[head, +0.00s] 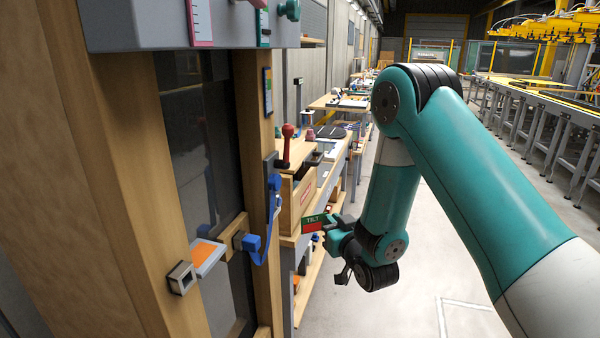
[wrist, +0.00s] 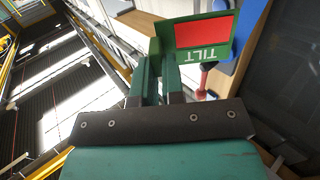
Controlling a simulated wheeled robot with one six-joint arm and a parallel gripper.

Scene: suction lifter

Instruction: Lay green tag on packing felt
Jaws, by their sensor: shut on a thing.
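The green tag (head: 314,223) has a red panel and the word "TILT". It is at the end of my gripper (head: 336,230) in the head view, near the wooden bench. In the wrist view the green tag (wrist: 205,42) sits upside down at the tips of my gripper (wrist: 158,65), which is shut on its edge. The tag is held in the air, apart from the bench as far as I can tell. I cannot make out the packing felt in either view.
A wooden post frame (head: 140,200) with a dark panel stands close at the left. A blue strap (head: 272,225) and an orange-and-white block (head: 207,256) stick out from it. A wooden bench (head: 325,170) with a red-knobbed lever (head: 287,140) runs behind. Open floor (head: 420,270) lies at right.

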